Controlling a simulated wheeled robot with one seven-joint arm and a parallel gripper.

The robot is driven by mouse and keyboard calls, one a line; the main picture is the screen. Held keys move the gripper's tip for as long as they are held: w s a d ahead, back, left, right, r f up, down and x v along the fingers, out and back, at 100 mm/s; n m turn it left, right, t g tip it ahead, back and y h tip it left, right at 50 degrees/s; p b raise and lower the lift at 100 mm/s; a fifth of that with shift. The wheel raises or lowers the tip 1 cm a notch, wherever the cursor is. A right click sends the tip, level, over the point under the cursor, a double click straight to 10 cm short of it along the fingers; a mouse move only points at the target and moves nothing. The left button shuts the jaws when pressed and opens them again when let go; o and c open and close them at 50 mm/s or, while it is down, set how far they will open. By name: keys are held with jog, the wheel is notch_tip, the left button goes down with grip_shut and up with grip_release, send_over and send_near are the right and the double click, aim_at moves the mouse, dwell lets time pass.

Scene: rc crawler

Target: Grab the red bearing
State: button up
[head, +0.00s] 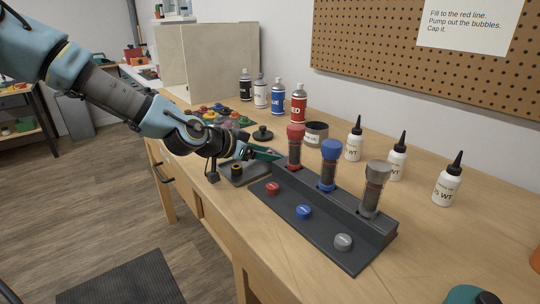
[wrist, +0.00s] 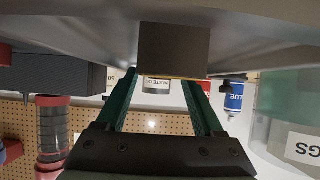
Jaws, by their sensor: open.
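My gripper (head: 265,153) is low over the bench, just left of the upright red damper (head: 295,148). In the wrist view its two green fingers (wrist: 162,90) are apart, with nothing visibly held between them. A dark square block (wrist: 173,50) shows beyond the fingertips. I cannot pick out the red bearing with certainty. A group of small coloured round parts (head: 222,117), some red, lies on the bench behind my wrist. A red cap (head: 272,188) lies on the front of the black damper stand.
The black damper stand (head: 345,255) also holds a blue damper (head: 330,165) and a grey damper (head: 374,190). Spray cans, including a red one (head: 299,104), and white bottles (head: 447,188) stand behind. A grey tin (head: 316,132) is near the gripper.

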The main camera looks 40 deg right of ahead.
jog(key=shift+f, duration=0.1)
grip_shut()
dwell(0.5)
